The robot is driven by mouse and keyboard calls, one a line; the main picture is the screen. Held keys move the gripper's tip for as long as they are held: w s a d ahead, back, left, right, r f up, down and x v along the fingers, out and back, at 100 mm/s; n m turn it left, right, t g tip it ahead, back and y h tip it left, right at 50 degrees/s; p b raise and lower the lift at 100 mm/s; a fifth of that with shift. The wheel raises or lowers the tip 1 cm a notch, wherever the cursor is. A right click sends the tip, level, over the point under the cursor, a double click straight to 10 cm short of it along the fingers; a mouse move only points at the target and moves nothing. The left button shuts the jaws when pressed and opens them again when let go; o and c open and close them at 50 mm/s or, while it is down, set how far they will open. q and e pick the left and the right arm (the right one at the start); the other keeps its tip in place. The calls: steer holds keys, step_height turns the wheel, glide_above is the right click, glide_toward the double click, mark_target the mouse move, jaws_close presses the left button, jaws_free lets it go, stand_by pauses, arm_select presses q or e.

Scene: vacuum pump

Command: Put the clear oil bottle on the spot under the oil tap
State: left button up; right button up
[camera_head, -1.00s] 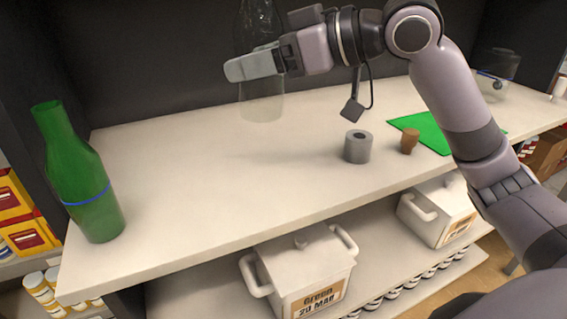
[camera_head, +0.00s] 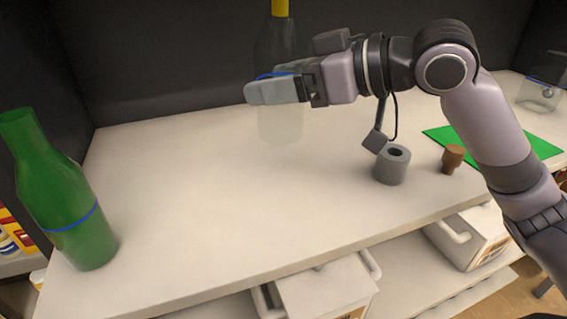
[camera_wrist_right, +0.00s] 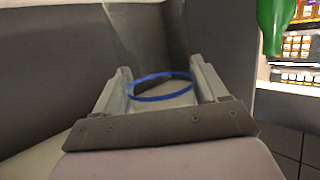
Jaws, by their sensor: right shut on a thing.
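The clear oil bottle (camera_head: 281,128) stands upright at the back of the white counter (camera_head: 200,200) in the head view. My right gripper (camera_head: 272,91) is shut around its body, near the blue ring. The right wrist view shows the blue ring (camera_wrist_right: 160,87) between the two fingers (camera_wrist_right: 165,95); the clear wall is hard to make out. I cannot tell whether the bottle's base touches the counter. A yellow piece (camera_head: 280,8) shows at the top edge, in line with the bottle; I cannot tell if it is the oil tap. The spot is not distinguishable. My left gripper is out of view.
A green bottle (camera_head: 70,205) with a blue ring stands at the counter's left end. A grey hollow cylinder (camera_head: 391,167), a brown stopper (camera_head: 452,158), a green mat (camera_head: 540,146) and a clear container (camera_head: 541,94) are on the right. The counter's left-middle is clear.

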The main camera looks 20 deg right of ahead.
mark_target(281, 141)
step_height(281, 141, down, 5)
steer(key=shift+s+f+b, duration=0.1)
steer(key=shift+b, duration=0.35)
step_height(281, 141, down, 4)
steer(key=shift+r+b, duration=0.25)
steer(key=shift+b, duration=0.2)
steer(key=shift+f, duration=0.15)
steer(key=o, duration=1.3)
steer(key=shift+f, duration=0.1)
steer(key=shift+b+v, duration=0.95)
steer(key=shift+v, duration=5.1)
